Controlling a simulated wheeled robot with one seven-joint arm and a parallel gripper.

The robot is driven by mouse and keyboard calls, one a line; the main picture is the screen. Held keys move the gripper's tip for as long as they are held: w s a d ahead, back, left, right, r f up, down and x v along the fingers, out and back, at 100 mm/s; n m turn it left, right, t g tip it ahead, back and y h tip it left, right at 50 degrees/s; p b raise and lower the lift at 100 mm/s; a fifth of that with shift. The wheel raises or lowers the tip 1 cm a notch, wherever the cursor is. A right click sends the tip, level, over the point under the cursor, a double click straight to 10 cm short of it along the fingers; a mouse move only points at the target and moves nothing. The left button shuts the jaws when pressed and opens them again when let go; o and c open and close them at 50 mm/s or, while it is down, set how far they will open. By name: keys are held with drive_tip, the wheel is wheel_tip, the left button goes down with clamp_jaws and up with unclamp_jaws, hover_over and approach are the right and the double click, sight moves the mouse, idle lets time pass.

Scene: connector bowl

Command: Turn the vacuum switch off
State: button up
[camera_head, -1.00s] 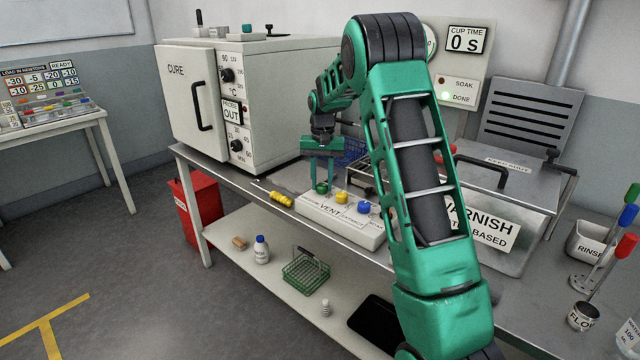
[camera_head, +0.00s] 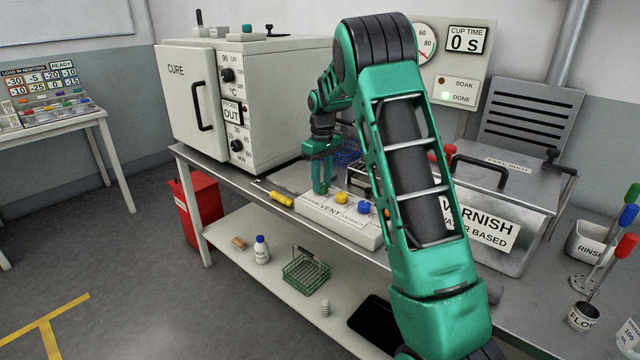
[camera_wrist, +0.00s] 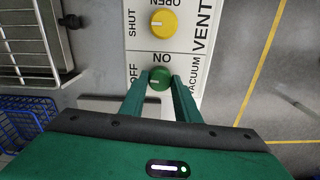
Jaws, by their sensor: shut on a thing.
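The green vacuum knob (camera_wrist: 159,78) sits on the white vent panel (camera_wrist: 190,70), with OFF lettering on its left and ON lettering above it in the wrist view. Its white mark points left, toward the OFF side. My gripper (camera_wrist: 159,84) is shut on this knob, one finger on each side. In the head view my gripper (camera_head: 321,188) reaches down to the left end of the panel (camera_head: 340,228), and its fingers mostly hide the green knob.
A yellow knob (camera_wrist: 163,23) and a blue knob (camera_head: 364,207) stand along the same panel. A yellow-handled tool (camera_head: 282,199) lies left of it. The cure oven (camera_head: 255,100) stands behind left, and a blue wire basket (camera_wrist: 25,120) is near my gripper.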

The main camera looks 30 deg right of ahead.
drive_tip(key=shift+w+r+n, duration=0.2)
drive_tip(key=shift+w+n, duration=0.05)
drive_tip(key=shift+n, duration=0.35)
drive_tip(key=o, duration=0.8)
drive_tip(key=shift+o, duration=1.2)
drive_tip(key=shift+s+f, duration=0.1)
wheel_tip(320, 180, up, 11)
drive_tip(key=shift+f, duration=0.15)
